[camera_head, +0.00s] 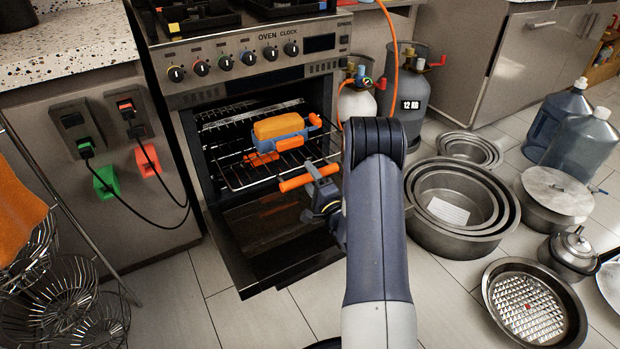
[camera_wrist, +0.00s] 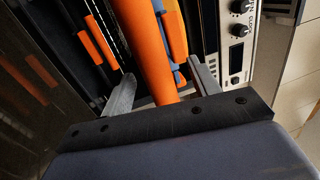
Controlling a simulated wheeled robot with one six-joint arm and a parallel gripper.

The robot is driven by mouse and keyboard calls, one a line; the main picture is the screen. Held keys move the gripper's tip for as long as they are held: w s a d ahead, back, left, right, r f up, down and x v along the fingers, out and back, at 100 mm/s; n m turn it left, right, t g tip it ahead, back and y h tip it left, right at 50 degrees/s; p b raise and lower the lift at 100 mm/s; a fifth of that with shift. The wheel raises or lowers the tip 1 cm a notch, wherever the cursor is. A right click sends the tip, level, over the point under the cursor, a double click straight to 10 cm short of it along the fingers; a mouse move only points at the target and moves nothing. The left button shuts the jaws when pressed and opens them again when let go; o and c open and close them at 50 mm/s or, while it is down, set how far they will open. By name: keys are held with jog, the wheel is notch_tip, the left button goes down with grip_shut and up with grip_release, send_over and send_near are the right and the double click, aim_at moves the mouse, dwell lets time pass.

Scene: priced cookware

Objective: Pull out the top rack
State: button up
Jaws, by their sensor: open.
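The oven (camera_head: 250,60) stands with its door (camera_head: 270,235) folded down. A wire rack (camera_head: 237,178) sits in the opening and carries a blue dish with an orange top (camera_head: 280,127). Other rack wires show higher at the back; how the racks separate is hard to tell. An orange bar (camera_head: 308,177) lies at the rack's front edge. My gripper (camera_head: 318,188) is at this bar, its fingers open. In the wrist view the orange bar (camera_wrist: 150,50) runs between the two spread fingers (camera_wrist: 160,92). Whether either finger touches it is unclear.
Two gas cylinders (camera_head: 413,85) with an orange hose stand right of the oven. Round metal pans (camera_head: 455,205) and blue water jugs (camera_head: 580,140) crowd the floor at right. Wire baskets (camera_head: 60,290) stand at lower left. Tiles (camera_head: 200,310) before the door are clear.

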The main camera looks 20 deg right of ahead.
jog(key=b+v, duration=0.2)
jog(key=v, duration=0.5)
dwell(0.3)
jog(key=shift+d, duration=0.1)
jog(key=p+v, duration=0.1)
jog(key=v, duration=1)
jog(key=shift+p, duration=0.4)
jog(key=shift+w, duration=0.2)
jog(key=b+x, duration=0.1)
jog(key=x, duration=1.2)
jog(key=shift+w, duration=0.25)
